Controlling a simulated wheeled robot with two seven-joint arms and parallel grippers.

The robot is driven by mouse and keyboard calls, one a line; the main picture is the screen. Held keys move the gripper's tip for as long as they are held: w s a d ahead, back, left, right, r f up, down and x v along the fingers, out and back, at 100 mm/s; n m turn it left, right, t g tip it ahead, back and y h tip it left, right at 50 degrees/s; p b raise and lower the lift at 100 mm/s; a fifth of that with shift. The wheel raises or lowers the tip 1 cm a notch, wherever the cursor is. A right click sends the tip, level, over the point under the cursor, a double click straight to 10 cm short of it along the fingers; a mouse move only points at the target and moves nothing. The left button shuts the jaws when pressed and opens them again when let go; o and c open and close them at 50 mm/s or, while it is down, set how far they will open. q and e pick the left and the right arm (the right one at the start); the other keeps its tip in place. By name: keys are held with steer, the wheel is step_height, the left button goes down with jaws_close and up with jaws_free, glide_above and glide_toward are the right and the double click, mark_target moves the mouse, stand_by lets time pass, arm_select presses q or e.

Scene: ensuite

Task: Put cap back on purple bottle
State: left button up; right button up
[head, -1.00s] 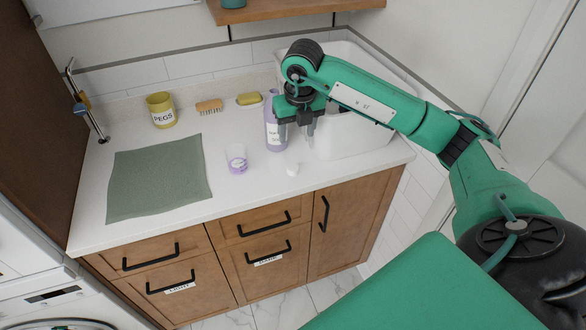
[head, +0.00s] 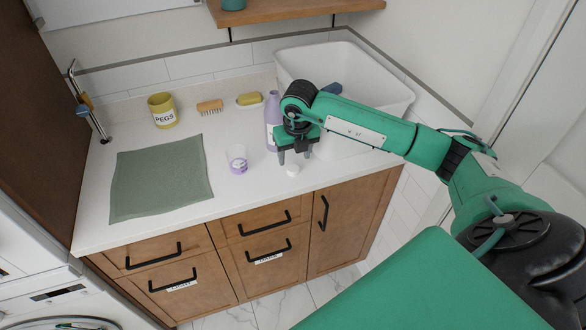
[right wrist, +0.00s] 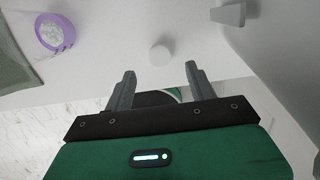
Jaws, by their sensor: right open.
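The purple bottle (head: 271,112) stands upright on the white counter, partly hidden behind my right gripper in the head view. A small round white cap (head: 292,170) lies on the counter near its front edge. My right gripper (head: 294,158) points down, open and empty, just above and behind the cap in the head view. In the right wrist view the cap (right wrist: 160,55) sits beyond the gap between the two fingertips (right wrist: 160,70), apart from both. My left gripper is out of view.
A green cloth (head: 160,178), yellow pegs pot (head: 161,110), brush (head: 209,107) and yellow soap (head: 249,99) lie around. A white basin (head: 345,65) stands behind right.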

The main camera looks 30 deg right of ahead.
mark_target(293, 168)
steer(key=shift+f+p, duration=0.5)
steer(key=shift+p, duration=0.05)
steer(key=f, duration=0.1)
steer(key=f+p, duration=0.1)
steer(key=f, duration=0.1)
steer(key=shift+w+d+f, duration=0.1)
steer(key=shift+w+f, duration=0.15)
steer(key=shift+w, duration=0.1)
steer(key=shift+f, duration=0.35)
steer(key=c, duration=1.1)
